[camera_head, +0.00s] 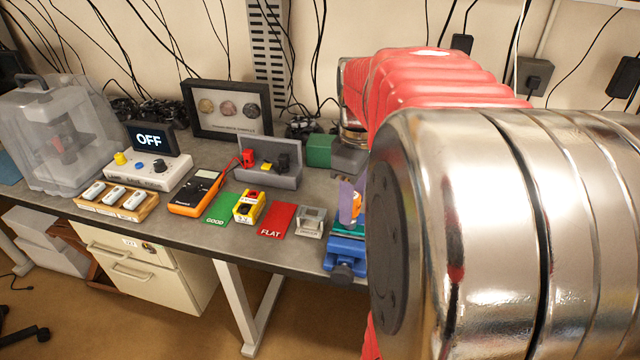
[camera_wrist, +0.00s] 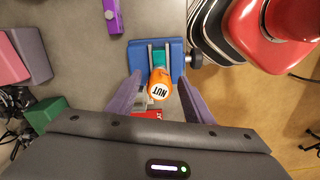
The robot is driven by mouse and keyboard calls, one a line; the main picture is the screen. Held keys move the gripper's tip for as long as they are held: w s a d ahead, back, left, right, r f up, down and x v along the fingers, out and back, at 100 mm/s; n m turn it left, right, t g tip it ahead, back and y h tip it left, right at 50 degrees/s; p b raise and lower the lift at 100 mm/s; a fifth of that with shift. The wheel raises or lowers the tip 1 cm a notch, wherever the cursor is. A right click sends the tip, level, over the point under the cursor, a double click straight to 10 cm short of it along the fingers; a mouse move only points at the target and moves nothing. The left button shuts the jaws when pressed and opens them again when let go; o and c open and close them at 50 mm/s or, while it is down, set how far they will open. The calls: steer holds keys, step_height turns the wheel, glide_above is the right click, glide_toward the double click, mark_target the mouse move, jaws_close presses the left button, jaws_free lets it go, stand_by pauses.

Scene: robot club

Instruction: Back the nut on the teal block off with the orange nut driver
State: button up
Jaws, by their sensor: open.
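The orange nut driver (camera_wrist: 160,87) shows end-on in the wrist view, its round cap marked NUT. It stands at the teal block (camera_wrist: 158,56), which sits between the grey jaws of a blue vise (camera_wrist: 174,47). My gripper (camera_wrist: 159,79) is open, with one purple finger on each side of the driver's handle; gaps show between the fingers and the handle. In the head view the driver (camera_head: 357,204) shows beside a purple finger, above the blue vise (camera_head: 344,252); my arm hides much of this spot. The nut is hidden, so I cannot tell how the driver seats on it.
A small metal stand (camera_head: 312,221), a red FLAT card (camera_head: 277,220) and a yellow battery holder (camera_head: 249,207) lie left of the vise. A grey tray (camera_head: 281,177) and a green box (camera_head: 319,151) stand behind. A purple object (camera_wrist: 112,16) lies near the vise.

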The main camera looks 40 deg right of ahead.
steer(key=m, duration=0.6)
stand_by(0.3)
steer(key=shift+c, duration=0.6)
steer(key=c, duration=1)
steer(key=n, duration=0.5)
steer(key=shift+n, duration=0.4)
steer(key=n, duration=0.6)
steer(key=o, duration=1.1)
